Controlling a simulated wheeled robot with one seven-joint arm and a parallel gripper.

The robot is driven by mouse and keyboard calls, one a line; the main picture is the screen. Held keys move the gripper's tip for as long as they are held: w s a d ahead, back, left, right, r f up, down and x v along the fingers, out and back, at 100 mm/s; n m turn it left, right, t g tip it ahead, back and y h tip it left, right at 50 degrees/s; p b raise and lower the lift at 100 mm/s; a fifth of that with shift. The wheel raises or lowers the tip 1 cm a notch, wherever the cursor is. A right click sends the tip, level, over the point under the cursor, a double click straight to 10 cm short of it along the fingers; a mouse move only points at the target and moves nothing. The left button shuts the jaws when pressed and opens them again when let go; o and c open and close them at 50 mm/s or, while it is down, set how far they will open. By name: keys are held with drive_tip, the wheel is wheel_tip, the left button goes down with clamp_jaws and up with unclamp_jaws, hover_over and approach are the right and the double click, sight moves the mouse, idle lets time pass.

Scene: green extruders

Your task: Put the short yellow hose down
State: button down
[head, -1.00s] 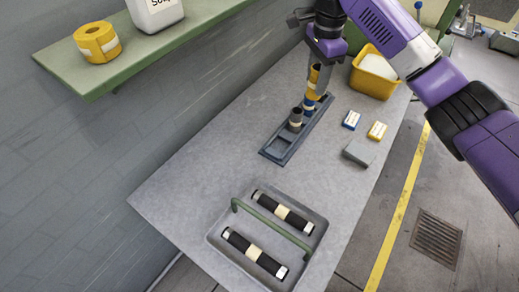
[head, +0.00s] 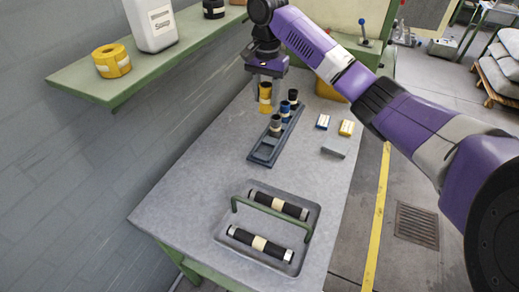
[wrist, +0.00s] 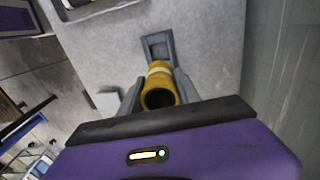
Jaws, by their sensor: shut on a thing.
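The short yellow hose (head: 265,99) is upright in my gripper (head: 266,78), left of the dark rack (head: 262,153) in the head view. In the wrist view my gripper (wrist: 159,84) is shut on the hose (wrist: 160,92), with one finger on each side and its dark open end facing the camera. I cannot tell whether its lower end touches the table. The rack holds a grey hose (head: 275,126), a blue hose (head: 285,112) and a black hose (head: 293,97), all upright. An end of the rack also shows in the wrist view (wrist: 157,45).
A grey tray (head: 313,228) with a green handle (head: 271,211) holds two black hoses at the table's near end. A green shelf (head: 130,87) hangs left. The table (head: 200,170) is bare left of the rack.

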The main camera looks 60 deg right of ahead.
drive_tip(key=shift+f, duration=9.45)
drive_tip(key=shift+f, duration=0.15)
drive_tip(key=c, duration=0.9)
unclamp_jaws()
drive_tip(key=shift+o, duration=0.2)
wheel_tip(320, 180, up, 12)
drive_tip(key=b, duration=0.1)
drive_tip(key=shift+r+b, duration=0.2)
drive_tip(key=shift+b, duration=0.2)
